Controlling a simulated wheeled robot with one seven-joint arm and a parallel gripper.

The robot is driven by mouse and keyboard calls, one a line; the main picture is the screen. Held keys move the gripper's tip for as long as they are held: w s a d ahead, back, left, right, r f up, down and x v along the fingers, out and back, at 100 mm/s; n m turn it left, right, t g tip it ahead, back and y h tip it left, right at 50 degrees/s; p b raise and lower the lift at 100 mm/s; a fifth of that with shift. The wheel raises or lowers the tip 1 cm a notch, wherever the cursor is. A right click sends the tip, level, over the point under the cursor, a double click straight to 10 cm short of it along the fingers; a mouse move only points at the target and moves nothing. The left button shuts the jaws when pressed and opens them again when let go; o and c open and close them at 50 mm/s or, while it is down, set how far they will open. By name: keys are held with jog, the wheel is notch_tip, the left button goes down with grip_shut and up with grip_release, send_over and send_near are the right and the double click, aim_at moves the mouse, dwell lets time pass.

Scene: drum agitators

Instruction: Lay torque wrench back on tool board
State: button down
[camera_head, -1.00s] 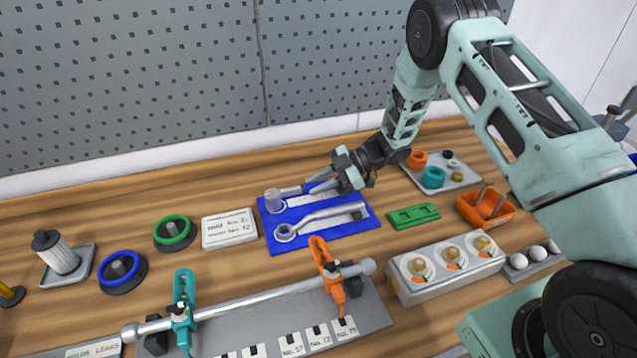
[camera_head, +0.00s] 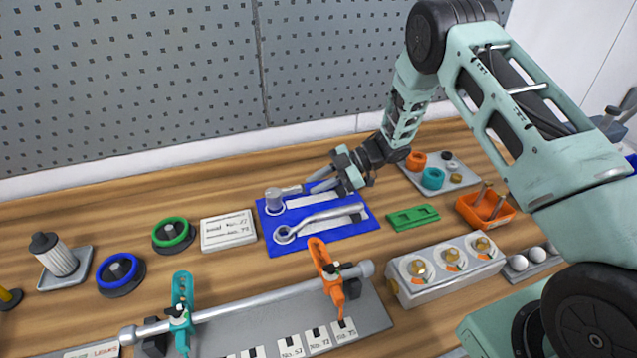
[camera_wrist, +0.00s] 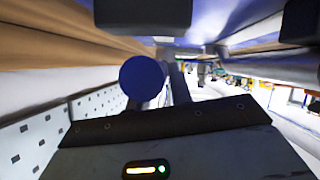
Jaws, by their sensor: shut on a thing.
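The blue tool board (camera_head: 372,224) lies flat on the wooden bench, with pale outline strips on it. What I take for the torque wrench (camera_head: 274,200) is a light grey tool with a thick round head, at the board's back left. Its shaft runs right to my gripper (camera_head: 311,184), which reaches in from the right and is shut on it. The tool is at or just above the board; I cannot tell if it touches. A ring-ended wrench (camera_head: 318,217) lies across the front of the board. The wrist view shows a blue round end (camera_wrist: 142,78) close up.
A clamped steel bar (camera_head: 250,303) crosses in front. A grey tray (camera_head: 467,180) with rings and an orange bin (camera_head: 486,209) are at right. A pegboard wall rises behind.

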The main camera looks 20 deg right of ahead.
jog(key=shift+f, duration=0.4)
dwell(0.3)
jog(key=c, duration=1.2)
grip_release()
jog(key=shift+o, duration=0.2)
